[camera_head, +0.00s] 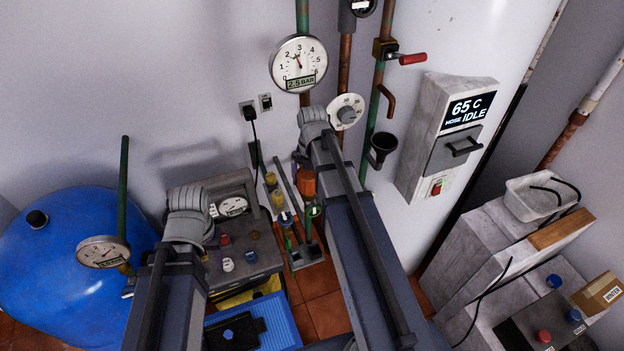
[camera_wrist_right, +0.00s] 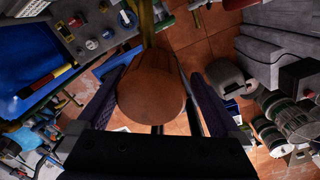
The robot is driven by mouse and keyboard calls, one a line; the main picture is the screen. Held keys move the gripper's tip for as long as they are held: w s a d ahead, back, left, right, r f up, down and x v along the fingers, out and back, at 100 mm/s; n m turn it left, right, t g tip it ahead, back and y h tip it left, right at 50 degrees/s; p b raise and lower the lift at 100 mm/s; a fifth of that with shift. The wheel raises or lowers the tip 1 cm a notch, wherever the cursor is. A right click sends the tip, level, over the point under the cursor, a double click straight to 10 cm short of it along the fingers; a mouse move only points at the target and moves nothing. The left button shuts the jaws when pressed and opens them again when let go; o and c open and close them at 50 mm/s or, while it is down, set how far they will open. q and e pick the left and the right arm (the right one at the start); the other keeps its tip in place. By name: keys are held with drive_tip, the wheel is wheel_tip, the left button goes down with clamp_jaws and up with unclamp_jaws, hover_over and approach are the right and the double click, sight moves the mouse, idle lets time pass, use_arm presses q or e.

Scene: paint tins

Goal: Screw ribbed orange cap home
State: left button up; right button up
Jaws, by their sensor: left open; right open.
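The orange cap (camera_head: 306,183) shows beside my right arm in the head view, among upright pipes near the wall; its ribs are hard to make out. In the right wrist view a large round orange-brown piece, which looks like the cap (camera_wrist_right: 152,88), fills the space between the fingers. My right gripper (camera_wrist_right: 158,100) is open, one finger on each side of it; contact cannot be told. The thread under the cap is hidden. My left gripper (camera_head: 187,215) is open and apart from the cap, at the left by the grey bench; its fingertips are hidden.
A grey bench (camera_head: 262,262) with small coloured caps stands between my arms. A blue tray (camera_head: 283,322) lies below it. A blue tank (camera_head: 60,250) stands at left. Gauges (camera_head: 299,63), pipes and a black funnel (camera_head: 383,144) crowd the wall near my right arm.

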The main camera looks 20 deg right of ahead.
drive_tip(key=shift+a+n, duration=0.15)
drive_tip(key=shift+n, duration=1.05)
drive_tip(key=shift+m, duration=0.9)
drive_tip(key=r+p, duration=0.4)
drive_tip(key=w+d+r+p, duration=0.1)
drive_tip(key=r+p, duration=0.1)
drive_tip(key=p, duration=0.1)
drive_tip(key=shift+r, duration=0.25)
drive_tip(key=shift+r+p, duration=0.3)
drive_tip(key=shift+s+a+r+m, duration=0.3)
drive_tip(key=shift+s+a+r, duration=0.05)
drive_tip(key=shift+s+r, duration=0.2)
drive_tip(key=shift+f, duration=0.1)
drive_tip(key=shift+f, duration=0.1)
